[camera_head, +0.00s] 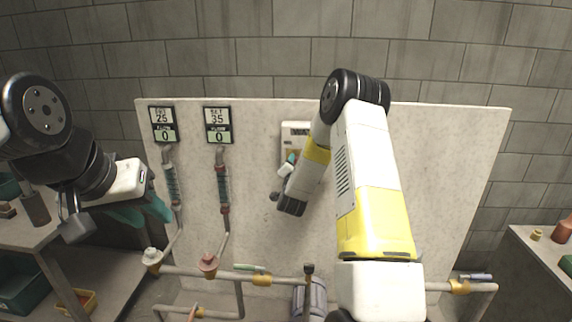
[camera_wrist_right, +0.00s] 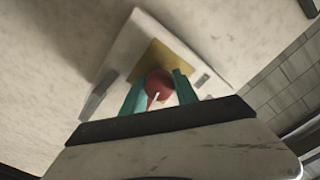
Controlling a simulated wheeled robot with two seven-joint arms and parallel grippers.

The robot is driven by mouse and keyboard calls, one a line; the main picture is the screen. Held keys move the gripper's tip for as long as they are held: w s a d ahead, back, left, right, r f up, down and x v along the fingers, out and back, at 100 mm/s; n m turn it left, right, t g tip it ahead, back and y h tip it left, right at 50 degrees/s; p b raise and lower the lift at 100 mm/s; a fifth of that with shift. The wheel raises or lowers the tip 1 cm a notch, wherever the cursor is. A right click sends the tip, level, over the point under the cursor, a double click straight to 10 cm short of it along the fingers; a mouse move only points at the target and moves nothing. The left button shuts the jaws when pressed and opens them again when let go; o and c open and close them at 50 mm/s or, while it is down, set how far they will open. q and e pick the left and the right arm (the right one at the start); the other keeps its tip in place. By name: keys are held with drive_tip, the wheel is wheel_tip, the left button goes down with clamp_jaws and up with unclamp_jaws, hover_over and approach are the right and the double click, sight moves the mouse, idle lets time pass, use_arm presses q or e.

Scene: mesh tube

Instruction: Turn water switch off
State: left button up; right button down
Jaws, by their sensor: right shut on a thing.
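The switch is a red knob (camera_wrist_right: 159,82) with a white pointer mark, on a yellow plate (camera_wrist_right: 149,60) in a pale box (camera_wrist_right: 127,42). In the head view the box (camera_head: 296,129) is on the upright panel, partly hidden by my right arm. My right gripper (camera_wrist_right: 158,92) has its teal fingers on either side of the knob and is shut on it. It also shows in the head view (camera_head: 289,163), in front of the box. My left gripper (camera_head: 148,211) hangs at the left, away from the switch; I cannot tell whether its teal fingers are apart.
The pale panel (camera_head: 437,180) carries two gauges, one showing 25 (camera_head: 163,124) and one showing 35 (camera_head: 217,125); both flow readouts show 0. Pipes with valves (camera_head: 208,262) run along its foot. A left table (camera_head: 25,235) and a right table (camera_head: 540,270) flank it.

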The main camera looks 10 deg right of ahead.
drive_tip(key=n, duration=0.4)
drive_tip(key=shift+a+n, duration=0.1)
drive_tip(key=shift+n, duration=0.2)
drive_tip(key=n, duration=0.3)
drive_tip(key=shift+n, duration=0.4)
drive_tip(key=n, duration=0.4)
drive_tip(key=shift+f+n, duration=0.1)
drive_tip(key=shift+n, duration=1.5)
drive_tip(key=c, duration=0.9)
unclamp_jaws()
drive_tip(key=shift+c, duration=0.2)
